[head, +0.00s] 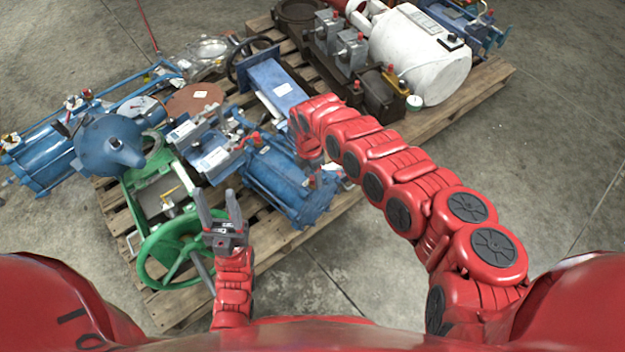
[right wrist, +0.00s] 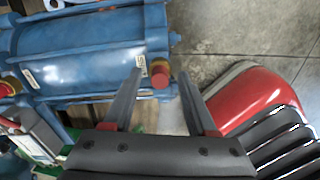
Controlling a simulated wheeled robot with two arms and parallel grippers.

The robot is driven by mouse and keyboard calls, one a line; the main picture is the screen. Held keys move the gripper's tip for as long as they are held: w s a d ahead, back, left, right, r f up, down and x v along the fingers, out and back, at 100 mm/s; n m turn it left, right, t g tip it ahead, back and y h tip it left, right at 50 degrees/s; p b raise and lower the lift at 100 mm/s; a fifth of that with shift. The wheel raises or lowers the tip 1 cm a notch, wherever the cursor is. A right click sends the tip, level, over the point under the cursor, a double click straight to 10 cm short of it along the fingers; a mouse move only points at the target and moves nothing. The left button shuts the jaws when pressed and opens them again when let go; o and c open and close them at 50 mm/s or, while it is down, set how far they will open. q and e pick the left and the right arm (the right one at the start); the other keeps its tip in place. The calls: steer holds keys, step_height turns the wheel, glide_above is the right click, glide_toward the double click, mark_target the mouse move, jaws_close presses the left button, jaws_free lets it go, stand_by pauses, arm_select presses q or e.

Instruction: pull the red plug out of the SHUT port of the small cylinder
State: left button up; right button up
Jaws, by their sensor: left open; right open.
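The small cylinder (head: 287,192) is blue and lies on the pallet in front of me. It fills the upper left of the right wrist view (right wrist: 90,48). A red plug (right wrist: 160,78) with a yellow ring sits at its right end beside a small white label. A second red plug (right wrist: 8,88) is at its other end, also seen in the head view (head: 256,138). My left gripper (head: 217,196) is open and empty.
A green handwheel (head: 150,262) stands beside my left gripper. Blue valves and actuators crowd the pallet (head: 170,310) beyond. A white tank (head: 420,55) sits on a second pallet at the back. Bare concrete floor (head: 540,160) is clear at the right.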

mark_target(311, 176)
stand_by(0.9)
jaws_close()
stand_by(1.2)
steer(key=shift+r, duration=0.15)
steer(key=shift+w+a+r+p, duration=0.1)
steer(key=shift+r+p, duration=0.95)
steer(key=shift+r, duration=0.4)
steer(key=shift+w+a+r+p, duration=0.1)
steer(key=shift+r+p, duration=0.9)
steer(key=shift+r, duration=0.4)
